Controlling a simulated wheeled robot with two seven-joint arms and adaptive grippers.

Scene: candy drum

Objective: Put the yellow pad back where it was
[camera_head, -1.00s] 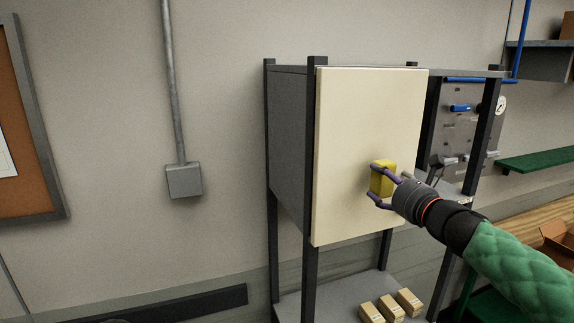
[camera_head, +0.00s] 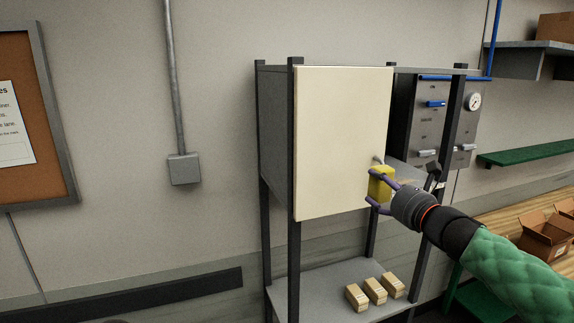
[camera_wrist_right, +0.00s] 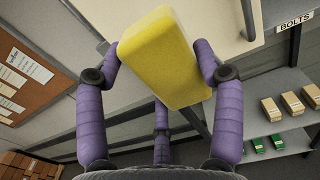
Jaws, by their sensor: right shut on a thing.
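The yellow pad (camera_head: 380,184) is a small block held between the purple fingers of my right gripper (camera_head: 375,192), in front of the lower right edge of the cream panel (camera_head: 343,140). In the right wrist view the pad (camera_wrist_right: 160,55) fills the upper middle, tilted, with my right gripper's fingers (camera_wrist_right: 162,72) on both sides of it. The cream panel is upright on the dark-framed rack. I cannot tell whether the pad touches the panel. My left gripper is not in view.
The rack's lower shelf (camera_head: 325,290) holds small boxes (camera_head: 375,290). A grey machine with a gauge (camera_head: 473,101) stands behind the rack at right. An open cardboard box (camera_head: 545,238) is on the wooden bench. A cork board (camera_head: 45,120) hangs at left.

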